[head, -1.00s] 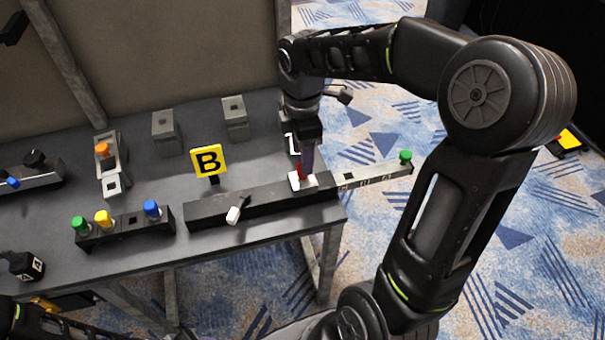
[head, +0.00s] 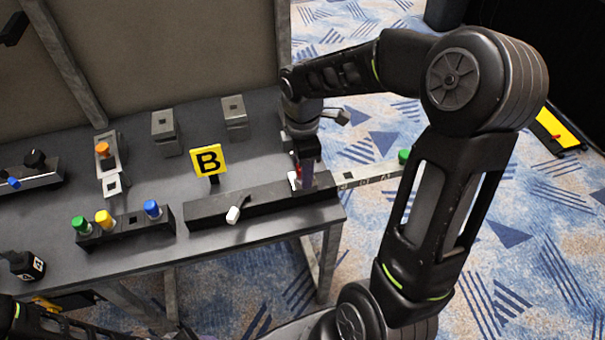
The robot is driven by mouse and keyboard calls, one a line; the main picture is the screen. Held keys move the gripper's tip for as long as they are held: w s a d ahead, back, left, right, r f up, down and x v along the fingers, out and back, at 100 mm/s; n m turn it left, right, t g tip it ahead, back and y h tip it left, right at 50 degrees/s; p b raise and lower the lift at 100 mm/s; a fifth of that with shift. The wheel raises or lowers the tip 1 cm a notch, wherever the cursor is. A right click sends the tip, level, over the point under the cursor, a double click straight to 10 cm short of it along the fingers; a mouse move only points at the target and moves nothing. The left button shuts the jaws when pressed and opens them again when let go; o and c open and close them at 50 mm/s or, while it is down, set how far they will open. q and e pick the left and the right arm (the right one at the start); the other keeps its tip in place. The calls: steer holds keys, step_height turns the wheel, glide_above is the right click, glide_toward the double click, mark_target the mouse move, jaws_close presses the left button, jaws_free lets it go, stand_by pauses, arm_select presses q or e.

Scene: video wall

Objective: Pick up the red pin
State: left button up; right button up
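The red pin (head: 298,169) shows as a small red patch at the right end of the long black block, partly hidden behind my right gripper. A white piece (head: 293,181) shows beside it, also partly covered. My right gripper (head: 308,184) points down over the right end of the block, right at the pin. Its fingers are seen edge-on, so I cannot tell whether they are open or whether they touch the pin. My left gripper is not in view; only part of my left arm shows at the bottom left.
The long black block (head: 225,206) carries a white-tipped lever (head: 233,214). A yellow B sign (head: 208,162) stands behind it. Left is a rack (head: 131,226) with green, yellow and blue pins. A grey strip with a green pin (head: 403,156) extends right. Grey blocks (head: 165,133) stand behind.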

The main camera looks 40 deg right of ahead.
steer(key=shift+c, duration=0.4)
jaws_close()
stand_by(0.4)
